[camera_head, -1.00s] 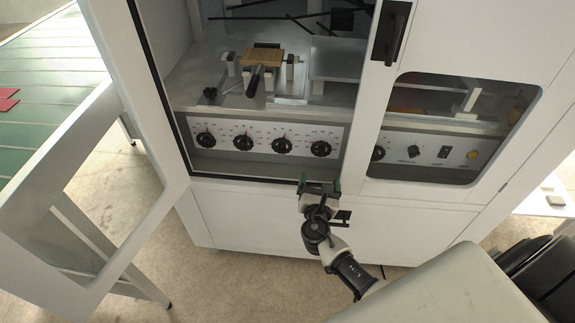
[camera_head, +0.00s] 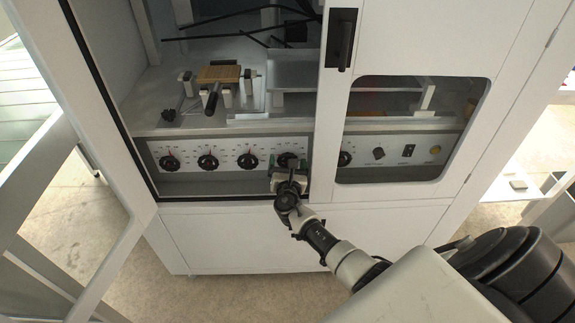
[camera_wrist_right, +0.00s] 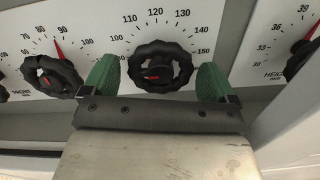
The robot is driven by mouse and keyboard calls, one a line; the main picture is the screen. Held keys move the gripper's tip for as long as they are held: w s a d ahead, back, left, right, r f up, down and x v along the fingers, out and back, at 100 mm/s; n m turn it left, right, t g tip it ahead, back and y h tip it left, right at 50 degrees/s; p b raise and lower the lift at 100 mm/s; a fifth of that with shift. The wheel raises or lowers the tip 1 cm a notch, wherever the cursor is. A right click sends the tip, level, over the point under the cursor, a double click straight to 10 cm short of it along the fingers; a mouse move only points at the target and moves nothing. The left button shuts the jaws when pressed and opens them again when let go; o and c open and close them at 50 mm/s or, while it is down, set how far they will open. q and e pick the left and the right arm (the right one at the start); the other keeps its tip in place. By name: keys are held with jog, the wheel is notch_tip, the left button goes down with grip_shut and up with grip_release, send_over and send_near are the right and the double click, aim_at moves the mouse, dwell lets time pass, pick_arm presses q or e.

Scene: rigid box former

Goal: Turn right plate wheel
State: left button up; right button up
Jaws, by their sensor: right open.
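A black ribbed wheel (camera_wrist_right: 160,60) with a red mark at its hub sits on the white panel in the right wrist view, under a scale from about 100 to 150. It is the fourth wheel (camera_head: 286,158) from the left in the head view, partly covered by my gripper. Its name label is hidden. My right gripper (camera_wrist_right: 158,78) is open, its green fingers on either side of the wheel. Whether they touch it is unclear. It also shows in the head view (camera_head: 288,165). My left gripper is out of view.
Similar wheels stand left (camera_wrist_right: 50,75) and right (camera_wrist_right: 306,57) of this one; the right one's scale label is partly readable as height. A wooden block (camera_head: 219,74) rests on the machine bed above the panel. The door frame (camera_head: 318,130) is close on the gripper's right.

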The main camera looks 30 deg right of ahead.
jog(key=c, duration=0.9)
